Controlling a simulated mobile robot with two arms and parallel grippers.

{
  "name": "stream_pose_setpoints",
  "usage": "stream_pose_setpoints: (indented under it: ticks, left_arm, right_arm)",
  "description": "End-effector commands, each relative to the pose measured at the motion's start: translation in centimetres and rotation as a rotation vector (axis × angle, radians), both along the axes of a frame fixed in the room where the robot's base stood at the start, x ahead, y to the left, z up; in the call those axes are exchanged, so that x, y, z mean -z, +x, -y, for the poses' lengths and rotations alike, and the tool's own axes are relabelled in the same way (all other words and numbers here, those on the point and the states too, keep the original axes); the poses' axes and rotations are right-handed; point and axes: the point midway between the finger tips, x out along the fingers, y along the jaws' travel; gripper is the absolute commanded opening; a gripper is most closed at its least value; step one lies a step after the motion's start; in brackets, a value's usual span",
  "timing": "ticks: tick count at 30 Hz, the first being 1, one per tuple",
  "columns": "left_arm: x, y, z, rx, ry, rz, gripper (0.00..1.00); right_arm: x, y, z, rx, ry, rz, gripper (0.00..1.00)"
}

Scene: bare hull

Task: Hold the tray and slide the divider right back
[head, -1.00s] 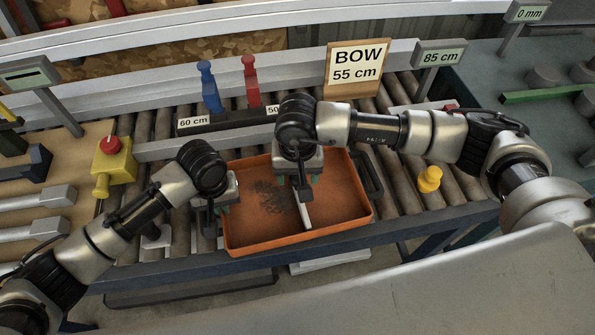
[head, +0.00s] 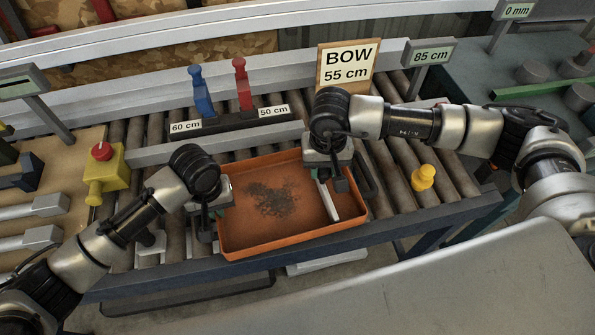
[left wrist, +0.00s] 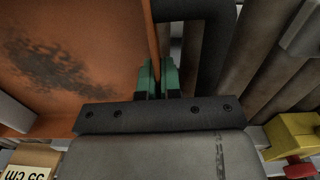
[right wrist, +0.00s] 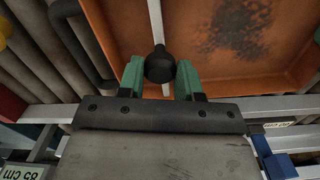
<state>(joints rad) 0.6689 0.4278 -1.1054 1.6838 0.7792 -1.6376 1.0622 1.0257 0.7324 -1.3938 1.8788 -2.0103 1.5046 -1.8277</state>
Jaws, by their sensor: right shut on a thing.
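The orange tray (head: 262,232) lies on the roller conveyor, with a dark speckled patch on its floor. The pale divider (head: 328,202) stands across the tray near its right end. My left gripper (head: 217,213) is at the tray's left wall; in the left wrist view its green fingers (left wrist: 157,76) are closed on either side of the thin wall. My right gripper (head: 330,182) is over the divider. In the right wrist view its green fingers (right wrist: 160,78) hold the divider's round black knob (right wrist: 160,66). My right gripper hides the divider's far part in the head view.
A dark tray handle (head: 365,178) sticks out at the right end. A yellow knob (head: 423,177) stands on the rollers further right. Behind are a block with blue and red levers (head: 243,86) and a BOW 55 cm sign (head: 346,66). A yellow box with a red button (head: 104,170) is at left.

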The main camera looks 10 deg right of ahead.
Motion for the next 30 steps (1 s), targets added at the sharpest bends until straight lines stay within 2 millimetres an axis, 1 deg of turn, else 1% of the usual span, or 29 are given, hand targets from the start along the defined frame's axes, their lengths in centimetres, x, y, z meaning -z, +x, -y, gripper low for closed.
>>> stream_pose_setpoints:
  ticks: [1,3,6,9,17,18,20,21,22,23,30]
  left_arm:
    - [0.0,0.1,-0.1,-0.001,0.003,0.001,0.00]
    - [0.0,0.1,-0.1,-0.001,0.003,0.001,0.00]
    - [0.0,0.1,-0.2,-0.001,0.004,0.001,0.00]
    - [0.0,0.1,-0.2,-0.002,0.004,0.001,0.00]
    - [0.1,0.1,-0.3,-0.003,0.008,0.000,0.00]
    - [0.1,0.1,-0.3,-0.003,0.008,0.000,0.00]
    - [0.1,0.1,-0.4,-0.003,0.009,0.000,0.00]
    - [0.1,0.1,-0.3,-0.003,0.008,0.000,0.00]
    - [0.1,0.1,-0.3,-0.003,0.008,0.000,0.00]
    - [0.1,0.1,-0.3,-0.003,0.008,0.000,0.00]
    - [0.1,0.0,-0.2,-0.001,0.005,0.000,0.00]
  right_arm:
    - [0.0,0.1,1.7,0.010,-0.007,0.000,0.00]
    - [0.0,0.1,3.1,0.009,-0.007,-0.001,0.00]
    - [0.0,0.2,4.3,0.006,-0.005,-0.001,0.00]
    - [0.0,0.2,4.8,0.005,-0.006,0.000,0.00]
    - [0.0,0.2,4.9,0.005,-0.009,0.000,0.00]
    - [0.0,0.2,4.9,0.005,-0.009,0.000,0.39]
    - [0.0,0.2,4.9,0.005,-0.009,0.000,0.48]
    - [0.0,0.2,4.9,0.005,-0.008,0.000,0.55]
    - [0.0,0.2,4.8,0.005,-0.007,0.000,0.59]
    - [0.0,0.2,4.8,0.004,-0.007,0.000,0.61]
    - [0.0,0.2,4.7,0.002,-0.003,0.000,0.61]
